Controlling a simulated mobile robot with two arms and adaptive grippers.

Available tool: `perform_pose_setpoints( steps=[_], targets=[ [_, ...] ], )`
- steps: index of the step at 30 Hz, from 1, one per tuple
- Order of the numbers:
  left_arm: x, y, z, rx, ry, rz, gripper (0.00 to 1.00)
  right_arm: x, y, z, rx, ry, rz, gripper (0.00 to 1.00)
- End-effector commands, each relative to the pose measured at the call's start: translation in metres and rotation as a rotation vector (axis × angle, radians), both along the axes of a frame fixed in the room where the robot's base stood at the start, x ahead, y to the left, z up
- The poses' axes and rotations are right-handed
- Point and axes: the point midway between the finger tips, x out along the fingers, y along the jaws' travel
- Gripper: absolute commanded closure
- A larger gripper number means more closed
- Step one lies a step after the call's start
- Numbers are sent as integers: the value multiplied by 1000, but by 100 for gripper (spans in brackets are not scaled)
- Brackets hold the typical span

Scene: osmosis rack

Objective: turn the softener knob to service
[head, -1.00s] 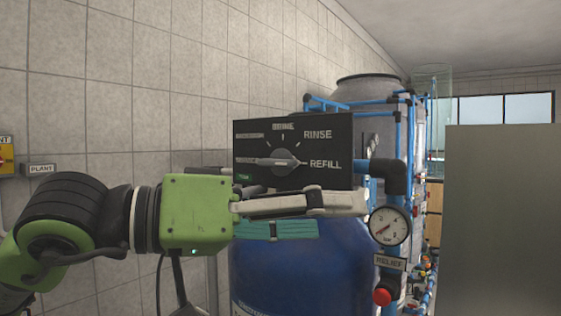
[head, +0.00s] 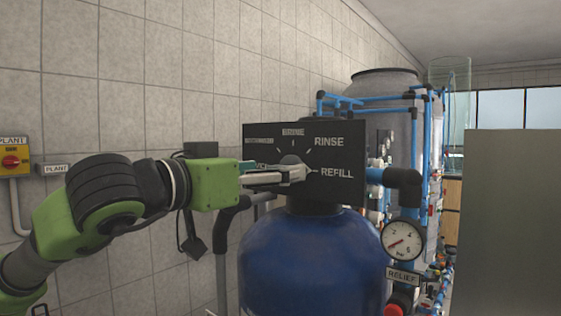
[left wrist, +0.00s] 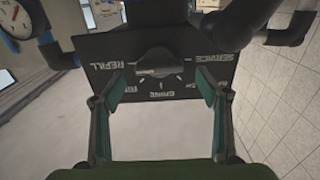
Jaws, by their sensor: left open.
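The softener knob (head: 291,160) is a grey dial on a black control panel (head: 350,148) above a blue tank. In the head view my left gripper (head: 303,174) covers its lower part and the SERVICE label. In the left wrist view the panel is upside down, and the knob (left wrist: 160,62) sits centred beyond my open left fingers (left wrist: 157,83), with no contact that I can make out. Its bar lies across, between REFILL at left and SERVICE at right. I cannot tell which end is the pointer. My right gripper is not in view.
The blue tank (head: 310,265) stands under the panel. A dark pipe elbow (head: 405,185), a pressure gauge (head: 403,241) and a red relief knob (head: 394,310) are close at right. A tiled wall (head: 160,75) runs along the left, with a yellow switch box (head: 13,160).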

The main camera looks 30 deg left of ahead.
Motion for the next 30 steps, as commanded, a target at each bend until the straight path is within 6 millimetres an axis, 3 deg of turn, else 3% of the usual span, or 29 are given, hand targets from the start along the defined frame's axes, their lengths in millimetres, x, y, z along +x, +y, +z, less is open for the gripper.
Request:
perform_pose_setpoints(
  steps=[6,17,18,22,30],
  targets=[
    [27,-3,1,-1,1,-2,32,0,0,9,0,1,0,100],
    [33,-3,-1,0,0,-1,32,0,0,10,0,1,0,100],
    [33,-3,-1,0,0,-1,35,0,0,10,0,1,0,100],
    [33,-3,-1,0,0,-1,68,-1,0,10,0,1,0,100],
    [33,-3,-1,-9,1,-1,70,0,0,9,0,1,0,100]
  ],
)
